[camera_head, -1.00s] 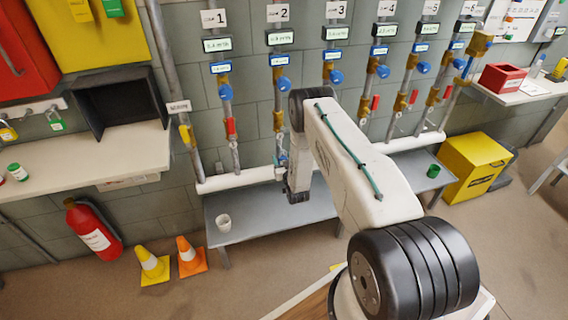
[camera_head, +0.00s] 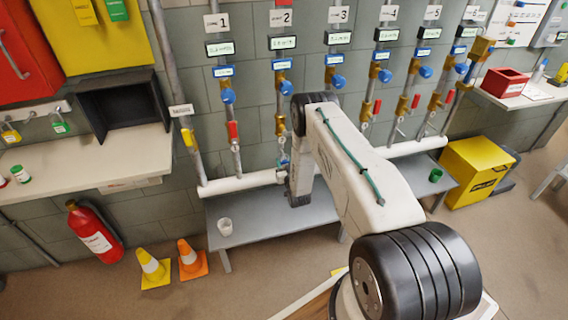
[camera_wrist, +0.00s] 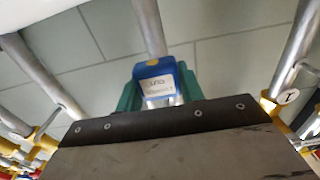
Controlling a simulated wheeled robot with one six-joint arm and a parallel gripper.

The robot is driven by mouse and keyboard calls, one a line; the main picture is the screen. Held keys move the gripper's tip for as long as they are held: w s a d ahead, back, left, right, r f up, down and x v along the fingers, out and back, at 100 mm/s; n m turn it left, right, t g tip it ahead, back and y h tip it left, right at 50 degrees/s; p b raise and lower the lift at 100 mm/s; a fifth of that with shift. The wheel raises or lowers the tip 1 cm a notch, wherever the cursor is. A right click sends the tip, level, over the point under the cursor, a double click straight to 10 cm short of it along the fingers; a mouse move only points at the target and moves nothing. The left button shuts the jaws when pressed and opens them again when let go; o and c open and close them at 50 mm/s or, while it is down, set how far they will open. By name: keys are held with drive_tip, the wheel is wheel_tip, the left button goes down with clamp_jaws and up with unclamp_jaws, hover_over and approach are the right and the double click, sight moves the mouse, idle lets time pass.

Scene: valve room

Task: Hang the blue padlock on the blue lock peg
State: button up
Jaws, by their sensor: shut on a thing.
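A blue padlock with a white label (camera_wrist: 158,82) shows at the middle of the wrist view. It sits between the two green fingertips of my gripper (camera_wrist: 158,90), which is shut on it. The dark edge of my gripper's body hides what lies below the padlock. In the head view my gripper (camera_head: 284,166) is a small part low in front of the pipes, left of my arm, and the padlock is too small there to make out clearly. A wall rail with pegs (camera_head: 34,114) is at the far left. I cannot tell which peg is the blue one.
A yellow padlock (camera_head: 11,134) and a green padlock (camera_head: 59,126) hang on the rail above a pale counter (camera_head: 90,165). A black open box (camera_head: 122,105) stands at the counter's back. Pipes with blue-handled valves rise behind my gripper.

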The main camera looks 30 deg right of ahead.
drive_tip(key=shift+r, duration=0.45)
drive_tip(key=shift+r, duration=0.25)
idle(0.8)
drive_tip(key=v, duration=0.7)
drive_tip(key=shift+s, duration=0.25)
idle(0.7)
drive_tip(key=shift+a, duration=0.1)
idle(1.3)
